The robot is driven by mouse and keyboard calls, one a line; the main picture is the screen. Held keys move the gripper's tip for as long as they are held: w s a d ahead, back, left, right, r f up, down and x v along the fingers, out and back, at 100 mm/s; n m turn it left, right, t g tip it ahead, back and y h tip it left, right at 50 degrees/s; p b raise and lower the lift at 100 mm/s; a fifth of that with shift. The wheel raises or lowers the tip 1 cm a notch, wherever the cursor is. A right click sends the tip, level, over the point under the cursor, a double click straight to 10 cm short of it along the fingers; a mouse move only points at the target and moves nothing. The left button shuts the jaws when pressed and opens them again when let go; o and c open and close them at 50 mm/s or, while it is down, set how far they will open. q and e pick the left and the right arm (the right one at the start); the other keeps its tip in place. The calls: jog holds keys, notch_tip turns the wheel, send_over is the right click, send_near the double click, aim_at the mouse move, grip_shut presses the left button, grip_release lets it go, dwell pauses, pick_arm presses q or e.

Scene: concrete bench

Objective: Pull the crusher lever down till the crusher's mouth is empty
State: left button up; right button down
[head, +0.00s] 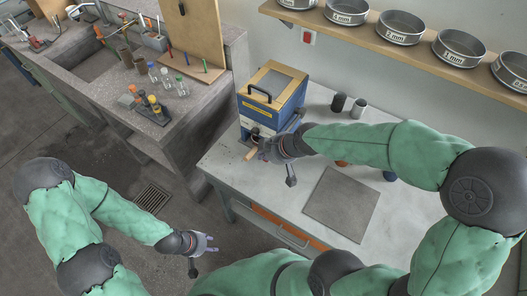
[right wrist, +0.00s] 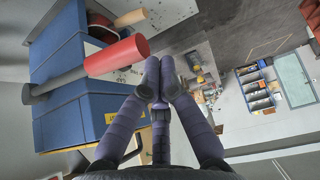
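The blue crusher (head: 243,112) with a tan-framed top stands at the bench's back left. In the right wrist view, its blue body (right wrist: 70,85) fills the left side. The lever's dark rod (right wrist: 58,82) ends in a red grip (right wrist: 115,56), just left of my right gripper's fingertips. My right gripper (right wrist: 160,82) has its fingers drawn together with nothing seen between them; I cannot tell if they touch the grip. In the head view my right gripper (head: 266,150) is at the crusher's front. My left gripper (head: 212,243) is open and empty, over the floor. The crusher's mouth cannot be made out.
A shelf of sieves (head: 401,27) hangs above. A sink counter (head: 190,100) with bottles stands left. The floor around my left gripper is clear.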

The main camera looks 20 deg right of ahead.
pick_arm(q)
notch_tip(320, 180, down, 11)
jog(key=b, duration=0.9)
jog(key=shift+s+a+r+b, duration=0.15)
jog(key=shift+a+b, duration=0.05)
jog(key=shift+b, duration=0.15)
pick_arm(e)
notch_tip(320, 180, down, 10)
jog(key=shift+s+a+f, duration=0.2)
jog(key=shift+s+a, duration=0.2)
jog(key=shift+w, duration=0.1)
